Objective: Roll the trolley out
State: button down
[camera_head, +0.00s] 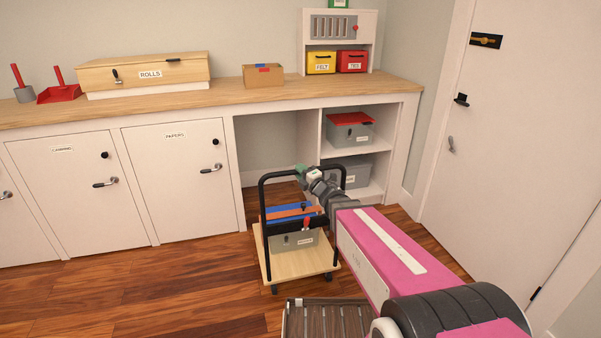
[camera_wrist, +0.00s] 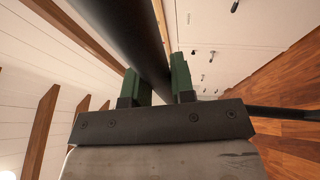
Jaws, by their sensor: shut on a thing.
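The trolley (camera_head: 285,263) has a pale wooden deck and a black tubular handle frame. It stands on the wood floor in front of the open bay under the counter. A grey box (camera_head: 295,241) with a label sits on its deck, with blue and orange-brown items (camera_head: 281,212) above it. My gripper (camera_head: 303,172) is at the top bar of the handle. In the wrist view the green fingers of my gripper (camera_wrist: 160,82) are shut on the black handle bar (camera_wrist: 132,35). My arm hides part of the trolley's right side.
White cupboards (camera_head: 177,180) run to the left, with a wooden counter (camera_head: 225,98) above. Shelves (camera_head: 358,156) with grey boxes stand right of the open bay. A white door (camera_head: 510,150) is at the right. Clear floor (camera_head: 150,290) lies left of the trolley.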

jog(key=c, duration=1)
grip_release()
jog(key=v, duration=1)
jog(key=shift+s+d+f, duration=0.15)
jog(key=shift+s+d, duration=0.1)
jog(key=w+d+f+m+g+h, duration=0.1)
jog(key=d+f+m+g+h, duration=0.1)
jog(key=d+f+m+h, duration=0.45)
jog(key=w+d+f+m+g+h, duration=0.1)
jog(key=d+f+m+g+h, duration=0.15)
jog(key=d+m+h, duration=0.65)
jog(key=s+f+m+g+y, duration=0.1)
jog(key=s+f+m+g, duration=0.1)
jog(key=s+m+g, duration=0.1)
jog(key=s+a+f+m+g+y, duration=0.1)
jog(key=s+m+g, duration=0.3)
jog(key=s, duration=0.1)
jog(key=s+a+f+m+g+y, duration=0.1)
jog(key=s+f+m+g, duration=0.1)
jog(key=s+m+g, duration=0.2)
jog(key=shift+s+a+f, duration=0.1)
jog(key=shift+s+f, duration=0.2)
jog(key=shift+s, duration=0.3)
